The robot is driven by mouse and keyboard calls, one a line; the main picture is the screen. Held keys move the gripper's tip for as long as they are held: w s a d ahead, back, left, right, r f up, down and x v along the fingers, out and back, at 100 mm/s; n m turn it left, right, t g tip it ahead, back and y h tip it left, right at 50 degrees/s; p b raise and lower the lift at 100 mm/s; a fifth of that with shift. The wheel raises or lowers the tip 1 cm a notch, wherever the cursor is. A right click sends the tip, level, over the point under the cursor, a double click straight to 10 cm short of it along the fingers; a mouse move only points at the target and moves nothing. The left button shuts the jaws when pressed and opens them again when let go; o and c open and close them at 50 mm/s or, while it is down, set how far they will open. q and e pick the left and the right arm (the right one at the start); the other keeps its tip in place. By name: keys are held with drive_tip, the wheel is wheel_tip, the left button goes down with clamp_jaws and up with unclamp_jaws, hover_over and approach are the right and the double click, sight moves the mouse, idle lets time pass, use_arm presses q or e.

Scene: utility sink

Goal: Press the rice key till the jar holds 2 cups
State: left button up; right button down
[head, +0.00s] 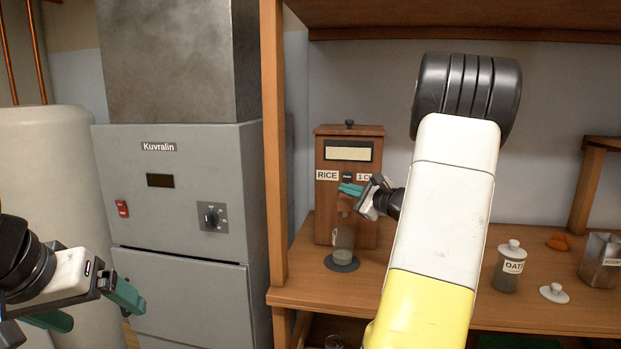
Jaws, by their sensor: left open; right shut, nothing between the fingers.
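The wooden rice dispenser (362,150) stands on the shelf with a "RICE" label (327,175) and a partly hidden "1 C..." label. Its black key (347,177) sits between the labels. A clear jar (343,238) stands under it on a dark round pad (342,264), with a pale layer in its bottom; the exact level is unclear. My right gripper (350,189) is shut and empty, its teal tips just below and in front of the key; I cannot tell whether they touch it. My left gripper (88,306) is open and empty at lower left, away from the dispenser.
A grey "Kuvralin" machine (180,255) and a wooden post (275,150) stand left of the dispenser. On the right of the shelf are an oats jar (507,272), a white lid (553,293), an orange item (558,242) and a metal scoop container (598,262).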

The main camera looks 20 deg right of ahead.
sight(350, 181)
idle(0.3)
drive_tip(key=shift+w+d, duration=0.75)
drive_tip(key=shift+w, duration=0.5)
drive_tip(key=shift+w+d, duration=0.75)
drive_tip(key=shift+w, duration=0.5)
drive_tip(key=shift+w+d, duration=0.75)
drive_tip(key=shift+w, duration=0.5)
drive_tip(key=shift+w+d, duration=0.25)
drive_tip(key=shift+w, duration=0.1)
drive_tip(key=shift+w+d, duration=0.2)
drive_tip(key=shift+w, duration=0.1)
drive_tip(key=shift+s+a, duration=0.45)
drive_tip(key=shift+s, duration=0.25)
drive_tip(key=shift+s, duration=0.1)
